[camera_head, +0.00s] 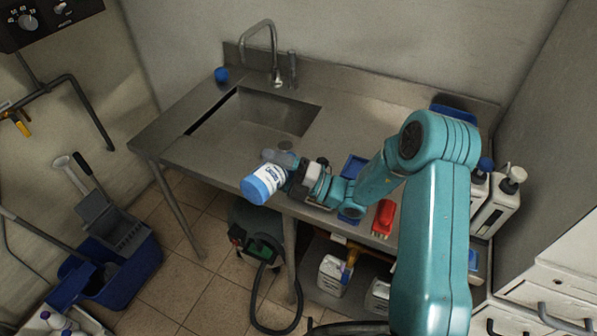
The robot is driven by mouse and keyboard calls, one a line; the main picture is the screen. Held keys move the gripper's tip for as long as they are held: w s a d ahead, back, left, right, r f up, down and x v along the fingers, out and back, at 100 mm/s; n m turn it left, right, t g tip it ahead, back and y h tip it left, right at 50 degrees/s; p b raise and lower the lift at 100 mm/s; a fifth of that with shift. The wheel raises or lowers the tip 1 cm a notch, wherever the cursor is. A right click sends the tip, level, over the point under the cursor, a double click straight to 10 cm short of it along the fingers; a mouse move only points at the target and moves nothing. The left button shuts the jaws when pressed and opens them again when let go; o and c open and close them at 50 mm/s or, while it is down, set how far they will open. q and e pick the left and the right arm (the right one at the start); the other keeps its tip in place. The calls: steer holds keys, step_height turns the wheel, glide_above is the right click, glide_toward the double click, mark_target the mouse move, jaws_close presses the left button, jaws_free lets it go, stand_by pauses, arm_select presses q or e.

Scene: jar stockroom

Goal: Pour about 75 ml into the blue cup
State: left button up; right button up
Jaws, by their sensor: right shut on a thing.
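My right gripper (292,172) is shut on a white and blue labelled container (265,183). It holds the container tilted, near the front edge of the sink counter (190,160). The container's opening and its contents cannot be made out. A small blue cup-like thing (222,74) stands at the back left of the counter, beyond the sink basin and well apart from the gripper. My left gripper is not in view.
The sink basin (262,112) and its tap (270,45) lie behind the gripper. A blue tray (354,167) and a red thing (383,217) are on the counter near my right arm. White pump bottles (497,200) stand at right. The counter's left part is clear.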

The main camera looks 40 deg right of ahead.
steer(key=shift+r+m+p, duration=0.2)
steer(key=shift+m+p, duration=0.2)
steer(key=shift+p, duration=0.05)
stand_by(0.5)
steer(key=f+n+b, duration=0.1)
steer(key=b, duration=0.1)
steer(key=f+n+g+b, duration=0.1)
steer(key=n+b, duration=0.1)
steer(key=f+n+g+b, duration=0.1)
steer(key=b, duration=0.1)
steer(key=shift+s+a+n, duration=0.25)
steer(key=shift+a+n, duration=0.1)
steer(key=shift+n, duration=0.05)
steer(key=shift+a+r, duration=0.2)
steer(key=shift+s+f+n+g+b, duration=0.1)
steer(key=shift+f+n+g+b, duration=0.25)
steer(key=shift+n+b, duration=0.35)
steer(key=shift+a+r, duration=0.1)
steer(key=shift+a, duration=0.05)
